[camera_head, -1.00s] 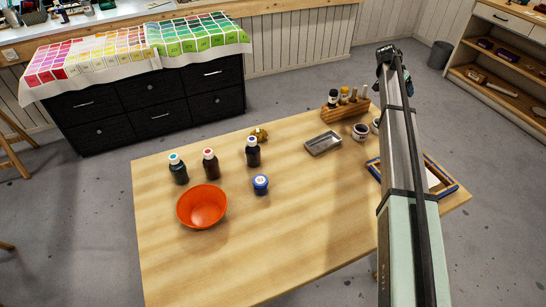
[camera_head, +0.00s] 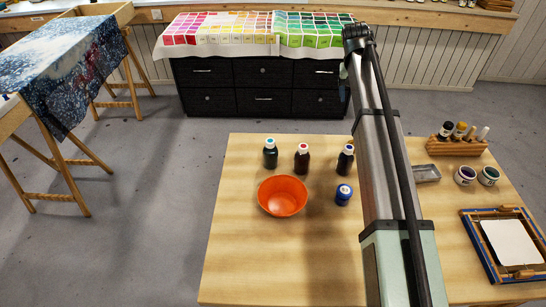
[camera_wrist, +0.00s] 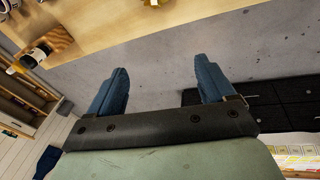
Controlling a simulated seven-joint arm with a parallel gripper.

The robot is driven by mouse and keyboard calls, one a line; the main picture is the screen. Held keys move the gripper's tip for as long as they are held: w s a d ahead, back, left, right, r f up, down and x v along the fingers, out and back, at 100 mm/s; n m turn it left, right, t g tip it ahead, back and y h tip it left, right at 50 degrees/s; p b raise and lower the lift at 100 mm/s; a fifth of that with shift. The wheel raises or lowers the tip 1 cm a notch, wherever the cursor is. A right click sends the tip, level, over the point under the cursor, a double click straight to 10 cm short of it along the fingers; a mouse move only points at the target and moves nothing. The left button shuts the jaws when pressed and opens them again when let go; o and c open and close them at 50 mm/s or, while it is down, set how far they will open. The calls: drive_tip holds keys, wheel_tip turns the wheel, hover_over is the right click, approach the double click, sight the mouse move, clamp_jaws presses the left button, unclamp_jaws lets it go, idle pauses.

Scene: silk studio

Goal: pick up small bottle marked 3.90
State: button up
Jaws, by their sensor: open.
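Three small dark bottles stand upright on the wooden table in the head view: one with a teal cap (camera_head: 270,154), one with a red cap (camera_head: 302,158) and one with a whitish-blue cap (camera_head: 345,159). More small bottles stand in a wooden rack (camera_head: 458,147) at the right. No 3.90 marking is readable on any of them. My gripper (camera_wrist: 164,82) is open and empty in the wrist view, with its two blue fingers wide apart over the grey floor, beyond the table edge.
An orange bowl (camera_head: 283,196) and a blue jar (camera_head: 343,194) stand in front of the bottles. A metal tray (camera_head: 426,173), two jars (camera_head: 465,175) and a framed screen (camera_head: 505,243) are at the right. A black drawer cabinet (camera_head: 262,88) stands behind. The table's front left is clear.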

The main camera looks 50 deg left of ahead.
drive_tip(key=s+a+n+g, duration=0.1)
drive_tip(key=s+a+n, duration=0.25)
drive_tip(key=s, duration=0.45)
drive_tip(key=s+a+n, duration=0.2)
drive_tip(key=s+a, duration=0.2)
drive_tip(key=s, duration=0.4)
drive_tip(key=r+n+g+y, duration=0.1)
drive_tip(key=n+g, duration=0.1)
drive_tip(key=n, duration=0.2)
hover_over(270, 148)
drive_tip(key=a, duration=0.1)
drive_tip(key=shift+w+a+f, duration=0.1)
drive_tip(key=shift+w+f, duration=0.05)
wheel_tip(270, 148, down, 8)
drive_tip(key=shift+w, duration=0.1)
drive_tip(key=shift+w+d+f, duration=0.1)
drive_tip(key=shift+d+f, duration=0.05)
drive_tip(key=shift+f, duration=1.15)
drive_tip(key=shift+w+d+f, duration=0.1)
drive_tip(key=shift+f, duration=1.2)
drive_tip(key=shift+c, duration=0.3)
drive_tip(key=c, duration=1.2)
drive_tip(key=shift+o, duration=0.2)
drive_tip(key=shift+r, duration=0.1)
